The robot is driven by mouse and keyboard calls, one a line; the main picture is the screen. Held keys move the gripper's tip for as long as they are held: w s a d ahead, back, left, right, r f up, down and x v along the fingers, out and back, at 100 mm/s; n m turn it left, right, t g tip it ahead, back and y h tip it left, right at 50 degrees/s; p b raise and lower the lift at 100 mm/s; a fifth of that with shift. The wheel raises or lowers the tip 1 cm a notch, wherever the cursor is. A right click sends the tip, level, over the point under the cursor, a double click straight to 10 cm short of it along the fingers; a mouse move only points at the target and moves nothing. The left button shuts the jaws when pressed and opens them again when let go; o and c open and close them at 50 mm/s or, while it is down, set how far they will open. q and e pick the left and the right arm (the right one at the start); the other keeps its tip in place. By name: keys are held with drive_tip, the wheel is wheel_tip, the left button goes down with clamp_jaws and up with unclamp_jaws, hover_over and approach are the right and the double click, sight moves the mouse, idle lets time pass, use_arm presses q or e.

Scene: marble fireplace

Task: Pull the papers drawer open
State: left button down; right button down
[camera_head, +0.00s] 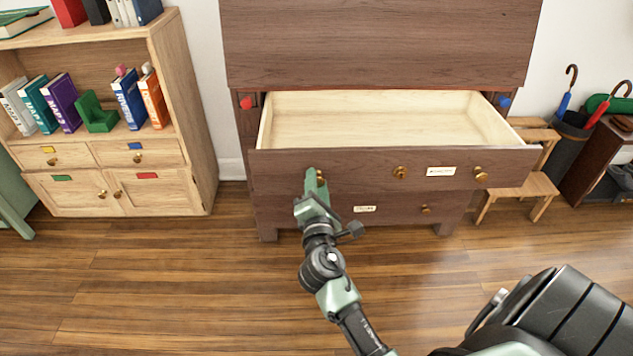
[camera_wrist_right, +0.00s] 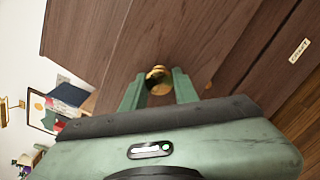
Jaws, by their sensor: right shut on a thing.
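The dark wood dresser has its upper drawer (camera_head: 360,158) pulled well out, showing an empty pale wood inside. Its front bears three brass knobs and a small white label (camera_head: 440,171) that I cannot read surely. My right gripper (camera_head: 316,182) is shut on the leftmost brass knob of this drawer; the knob (camera_wrist_right: 158,80) sits between the green fingers in the right wrist view. Below, a lower drawer (camera_head: 395,210) is closed, with its own label (camera_head: 364,209) and a brass knob (camera_head: 425,209); my arm hides part of it. My left gripper is not in view.
A light wood bookcase (camera_head: 185,110) with books stands to the left. A wooden step stool (camera_head: 530,188) and an umbrella stand (camera_head: 568,140) are at the right. The wood floor (camera_head: 190,285) in front of the dresser is clear.

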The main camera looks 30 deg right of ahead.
drive_tip(key=c, duration=1.1)
unclamp_jaws()
drive_tip(key=shift+s, duration=0.1)
drive_tip(key=v, duration=0.7)
drive_tip(key=shift+s+a, duration=0.25)
